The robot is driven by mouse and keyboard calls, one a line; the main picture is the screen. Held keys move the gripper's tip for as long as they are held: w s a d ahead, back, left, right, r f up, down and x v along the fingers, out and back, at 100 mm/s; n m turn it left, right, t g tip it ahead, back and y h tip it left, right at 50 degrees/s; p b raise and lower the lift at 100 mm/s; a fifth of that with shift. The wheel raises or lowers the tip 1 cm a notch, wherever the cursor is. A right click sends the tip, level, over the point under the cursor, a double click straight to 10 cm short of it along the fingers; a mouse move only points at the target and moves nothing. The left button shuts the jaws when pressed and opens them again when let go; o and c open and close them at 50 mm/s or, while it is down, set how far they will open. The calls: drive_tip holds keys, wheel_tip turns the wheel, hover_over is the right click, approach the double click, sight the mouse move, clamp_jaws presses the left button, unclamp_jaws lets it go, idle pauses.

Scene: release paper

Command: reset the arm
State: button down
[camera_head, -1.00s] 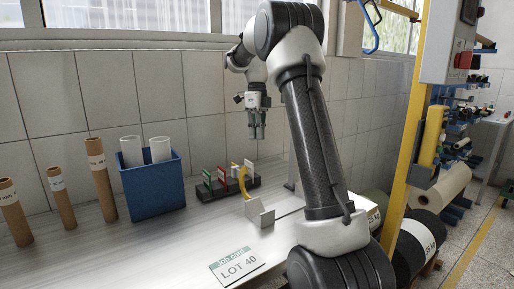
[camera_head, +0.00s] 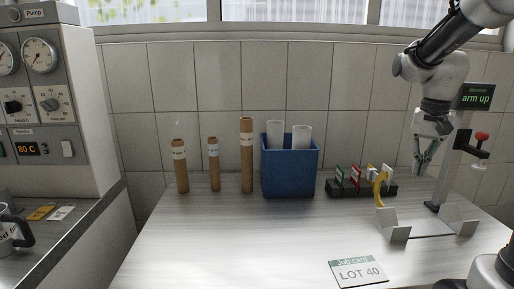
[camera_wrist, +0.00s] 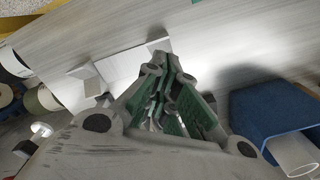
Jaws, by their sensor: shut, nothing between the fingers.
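My arm comes in from the upper right of the head view, above the worktable (camera_head: 215,250). My gripper (camera_head: 418,171) points down near the tiled wall, at the right part of the table. Its fingers are together and hold nothing. The wrist view shows its green-padded fingers (camera_wrist: 163,62) closed above the table surface. A small dark display (camera_head: 476,97) on a stand reads "arm up"; it is partly behind my arm.
A blue bin (camera_head: 290,184) with two white rolls stands mid-table, beside several brown tubes (camera_head: 247,156). Right of it are a rack (camera_head: 347,189) of coloured tags, a yellow curved piece (camera_head: 379,190) and metal brackets (camera_head: 393,224). A job card (camera_head: 358,272) lies in front. A pump cabinet (camera_head: 50,100) stands left.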

drive_tip(key=s+a+n+t, duration=0.2)
drive_tip(key=s+a+n, duration=0.1)
drive_tip(key=s, duration=0.6)
drive_tip(key=s+a+r+n+t, duration=0.1)
drive_tip(key=s+a+n+t, duration=0.1)
drive_tip(key=s, duration=0.6)
drive_tip(key=shift+s+a+n, duration=0.4)
drive_tip(key=shift+n, duration=0.3)
drive_tip(key=shift+r, duration=0.1)
